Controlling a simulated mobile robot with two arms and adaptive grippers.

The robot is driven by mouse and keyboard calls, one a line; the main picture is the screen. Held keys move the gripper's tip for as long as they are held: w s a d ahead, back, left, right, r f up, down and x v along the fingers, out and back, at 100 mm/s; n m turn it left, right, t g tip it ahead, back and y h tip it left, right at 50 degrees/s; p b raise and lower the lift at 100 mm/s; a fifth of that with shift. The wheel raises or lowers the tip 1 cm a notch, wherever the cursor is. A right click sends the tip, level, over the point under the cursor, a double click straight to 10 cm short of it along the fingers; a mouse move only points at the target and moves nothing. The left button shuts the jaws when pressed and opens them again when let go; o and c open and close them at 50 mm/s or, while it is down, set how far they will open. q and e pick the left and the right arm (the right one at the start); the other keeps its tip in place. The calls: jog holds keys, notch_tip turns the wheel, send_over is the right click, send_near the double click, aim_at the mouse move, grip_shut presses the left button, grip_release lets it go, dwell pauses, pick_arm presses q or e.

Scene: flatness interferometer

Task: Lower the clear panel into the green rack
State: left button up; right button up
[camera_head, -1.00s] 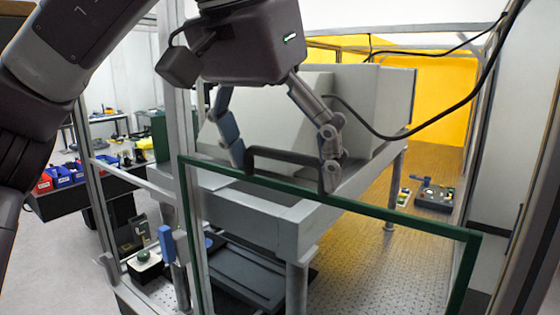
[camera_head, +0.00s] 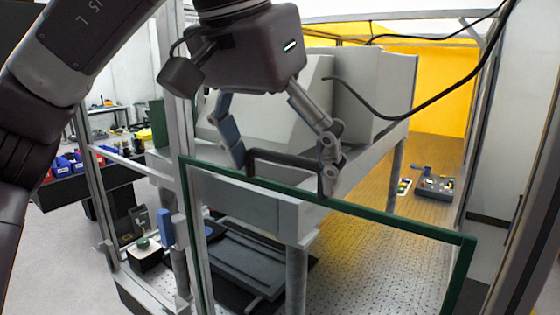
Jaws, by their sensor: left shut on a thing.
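The clear panel (camera_head: 375,215) has a dark green frame and a dark handle (camera_head: 285,160) on its top edge. It hangs upright in the foreground, its top edge sloping down to the right, and its lower part runs out of the picture. My left gripper (camera_head: 284,168) is above it, shut on the handle, one finger at each end. A dark green upright piece (camera_head: 158,124) stands behind the post at left; I cannot tell whether it is part of the green rack. No rack shows clearly. My right gripper is not in view.
A metal post (camera_head: 177,110) stands close by the panel's left edge. Behind the panel is a large grey machine (camera_head: 265,212) on legs. A black cable (camera_head: 400,115) hangs at upper right. Blue and red bins (camera_head: 68,164) sit on a bench at left. Small devices (camera_head: 434,184) lie at right.

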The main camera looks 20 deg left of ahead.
aim_at(283, 228)
pick_arm(q)
jog(key=shift+f, duration=0.45)
jog(key=shift+f+b, duration=2.25)
jog(key=shift+f, duration=0.95)
jog(key=o, duration=1.5)
jog(key=shift+s, duration=0.1)
jog(key=shift+f, duration=0.1)
jog(key=shift+s+a+r, duration=0.1)
jog(key=shift+r, duration=0.45)
jog(key=v, duration=1.1)
jog(key=shift+r, duration=0.1)
